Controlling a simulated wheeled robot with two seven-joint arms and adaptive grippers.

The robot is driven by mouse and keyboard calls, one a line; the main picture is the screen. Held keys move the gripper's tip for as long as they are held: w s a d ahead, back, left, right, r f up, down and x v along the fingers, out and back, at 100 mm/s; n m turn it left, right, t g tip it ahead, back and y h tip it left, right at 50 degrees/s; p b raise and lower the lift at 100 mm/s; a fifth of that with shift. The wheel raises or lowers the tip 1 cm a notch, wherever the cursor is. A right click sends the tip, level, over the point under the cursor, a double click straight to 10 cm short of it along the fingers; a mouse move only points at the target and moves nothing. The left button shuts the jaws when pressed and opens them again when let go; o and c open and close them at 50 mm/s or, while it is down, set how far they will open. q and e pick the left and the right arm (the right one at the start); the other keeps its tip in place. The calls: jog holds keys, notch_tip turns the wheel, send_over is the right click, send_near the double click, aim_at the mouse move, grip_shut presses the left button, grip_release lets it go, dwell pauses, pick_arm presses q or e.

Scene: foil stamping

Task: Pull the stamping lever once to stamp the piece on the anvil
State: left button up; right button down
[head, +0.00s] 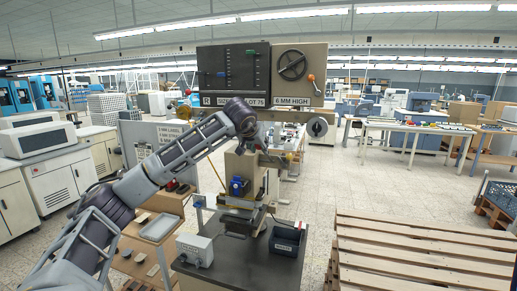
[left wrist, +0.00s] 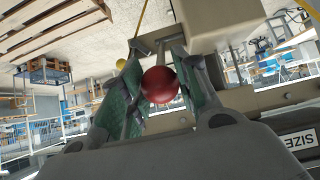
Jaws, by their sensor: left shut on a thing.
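The stamping press (head: 241,170) stands on a dark bench, its column beige. My left arm reaches across to it, and my left gripper (head: 262,138) is at the upper part of the press, small and partly hidden by my wrist. In the left wrist view, my left gripper (left wrist: 158,75) is shut on the red ball knob (left wrist: 160,85) of the stamping lever, one green-padded finger on each side. The lever's grey rod (left wrist: 160,50) runs up from the knob. The anvil area (head: 240,205) is below the press head; I cannot make out the piece there. My right gripper is not in view.
A control panel (head: 234,75) with sliders and a dial box (head: 299,75) stand above the press. On the bench are a grey box (head: 194,250) and a dark bin (head: 287,240). Wooden pallets (head: 420,250) lie at the right. Open floor shows beyond.

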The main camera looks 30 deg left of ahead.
pick_arm(q)
jog(key=shift+s+f+b, duration=0.15)
jog(key=shift+f+b, duration=0.15)
jog(key=shift+f, duration=0.15)
jog(key=shift+s+d+f+b, duration=0.2)
jog(key=shift+s+f+b, duration=0.45)
jog(key=shift+f, duration=0.35)
jog(key=shift+s+d+f+b, duration=0.1)
jog(key=shift+s+f+b, duration=0.2)
jog(key=shift+f+b, duration=0.3)
jog(key=shift+s+d+f+b, duration=0.1)
jog(key=shift+s+f+b, duration=0.25)
jog(key=shift+f, duration=0.45)
